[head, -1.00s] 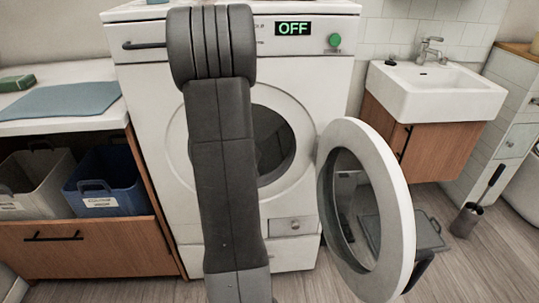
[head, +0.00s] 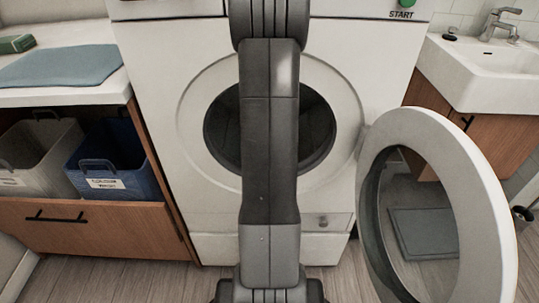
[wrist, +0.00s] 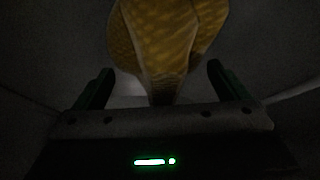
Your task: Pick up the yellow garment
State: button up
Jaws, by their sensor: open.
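The yellow garment (wrist: 165,35) shows in the wrist view at the top centre, patterned and bunched, narrowing towards the gripper. It hangs or lies in a dark, grey-walled space that looks like the inside of the washer drum. My gripper (wrist: 160,68) is open, with one dark green finger on each side of the garment's lower end. I cannot tell whether the garment touches the gripper. In the head view the washing machine (head: 385,60) stands ahead with its round door (head: 485,190) swung open to the right. My arm covers part of the opening; gripper and garment are hidden there.
A counter with a folded blue cloth (head: 62,67) is at the left, above a grey bin (head: 35,155) and a blue bin (head: 110,160). A white sink (head: 485,75) is at the right. The open door takes up the right front. Wood floor shows below.

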jog(key=shift+c, duration=0.4)
jog(key=c, duration=0.9)
jog(key=shift+c, duration=0.2)
jog(key=shift+r, duration=0.1)
